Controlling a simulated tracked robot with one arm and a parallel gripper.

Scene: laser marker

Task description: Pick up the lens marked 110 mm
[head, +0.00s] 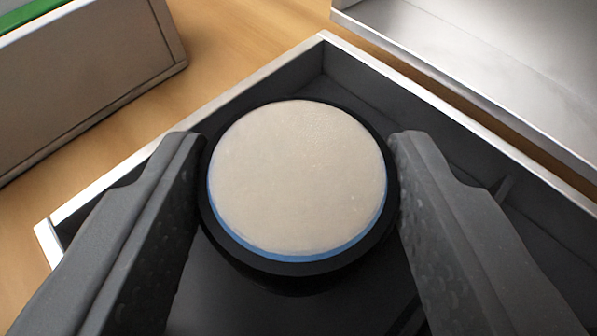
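A round lens (297,178) with a pale, blank-looking face, a thin blue arc along its lower edge and a black rim is at the middle of the view. No 110 mm marking can be read on it from here. My gripper (298,150) has one dark finger on the left and one on the right of the lens. Both fingertips meet the black rim with no visible gap, so it looks shut on the lens. The lens is over a dark tray with a pale rim (440,98). Its underside is hidden, so its height above the tray floor is unclear.
The tray has dark walls and a divider at the right. A grey box (85,85) with a green strip stands at the upper left. A shiny metal tray (490,50) is at the upper right. Bare wooden table (245,35) shows between them.

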